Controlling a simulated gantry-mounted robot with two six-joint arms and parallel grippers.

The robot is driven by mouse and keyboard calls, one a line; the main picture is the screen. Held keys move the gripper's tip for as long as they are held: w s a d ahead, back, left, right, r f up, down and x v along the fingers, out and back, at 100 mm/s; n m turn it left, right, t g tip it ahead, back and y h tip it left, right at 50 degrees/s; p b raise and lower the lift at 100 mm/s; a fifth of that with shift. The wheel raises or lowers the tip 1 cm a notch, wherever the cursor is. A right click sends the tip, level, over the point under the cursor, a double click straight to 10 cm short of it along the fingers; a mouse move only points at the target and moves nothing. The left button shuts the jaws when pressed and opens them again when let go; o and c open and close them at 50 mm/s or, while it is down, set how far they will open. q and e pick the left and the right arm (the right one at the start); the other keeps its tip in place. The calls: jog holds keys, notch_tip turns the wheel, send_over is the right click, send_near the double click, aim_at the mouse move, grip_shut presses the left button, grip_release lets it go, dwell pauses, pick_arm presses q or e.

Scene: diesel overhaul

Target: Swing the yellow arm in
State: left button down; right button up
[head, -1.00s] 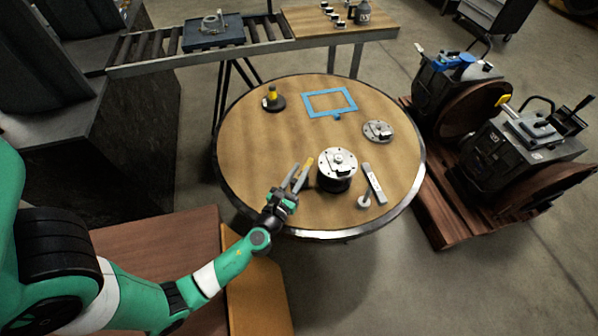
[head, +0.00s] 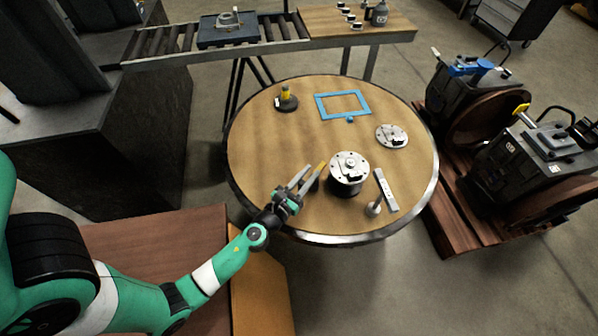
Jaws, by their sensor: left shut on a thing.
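The yellow arm (head: 321,167) is a small yellow bar at the left side of a round silver-topped unit (head: 349,166) with a dark base, on the round wooden table. My left gripper (head: 311,176) reaches in from the lower left, its fingers at the yellow arm and shut on it. The fingers partly hide the arm, and where it joins the unit is too small to tell. My right gripper is not in view.
On the table (head: 265,150) are a blue frame (head: 343,105), a silver disc (head: 391,136), a flat grey bar (head: 387,190), a small valve-like part (head: 374,208) and a yellow-topped part on a black base (head: 286,98). The table's left side is clear.

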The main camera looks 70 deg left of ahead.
pick_arm(q)
jog(key=c, duration=0.7)
grip_release()
jog(key=b+v, duration=0.1)
jog(key=v, duration=1)
jog(key=shift+s+d, duration=0.1)
jog(key=shift+s, duration=0.2)
